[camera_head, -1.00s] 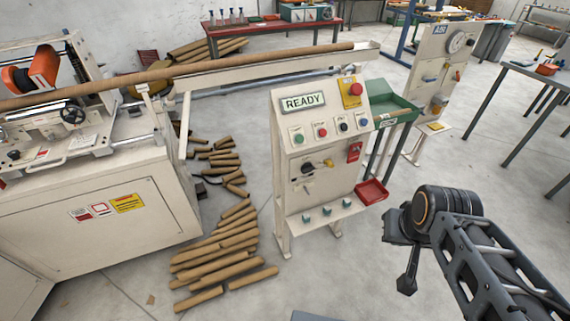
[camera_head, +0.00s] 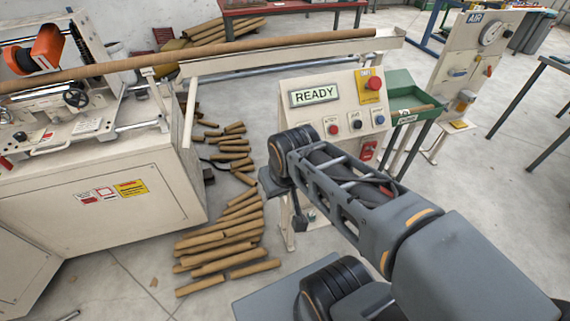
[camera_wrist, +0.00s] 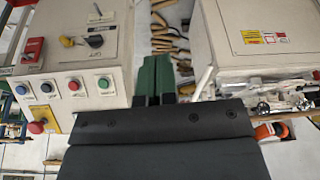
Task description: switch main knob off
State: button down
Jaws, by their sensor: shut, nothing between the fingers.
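The main knob is likely the black rotary knob (camera_wrist: 95,41) on the pale control cabinet. It shows in the wrist view, which is upside down, with a yellow piece (camera_wrist: 67,41) beside it. My gripper (camera_wrist: 153,72) has its green-tipped fingers together, with nothing between them. In that picture it lies to the right of the cabinet face, apart from the knob. In the head view my arm hides the lower front of the control cabinet (camera_head: 338,113), including the knob.
A READY display (camera_head: 314,95), several push buttons and a red emergency button (camera_head: 374,83) sit on the cabinet's upper panel. The winder machine (camera_head: 60,205) stands left. Cardboard tubes (camera_head: 225,245) lie on the floor between. A green tray (camera_head: 410,108) is behind the cabinet.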

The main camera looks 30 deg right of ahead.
dwell(0.3)
jog(key=w+d+f+m+t+h+p, duration=0.1)
jog(key=w+d+f+h, duration=0.1)
jog(key=w+d, duration=0.35)
jog(key=w+d+f+m+t+h, duration=0.1)
jog(key=w+d+f+h, duration=0.15)
jog(key=d, duration=0.55)
jog(key=w+d+f+t+y, duration=0.3)
jog(key=d+f, duration=0.3)
jog(key=f, duration=0.1)
jog(key=shift+d+f+p, duration=0.15)
jog(key=shift+d+p, duration=0.2)
jog(key=shift+p, duration=0.1)
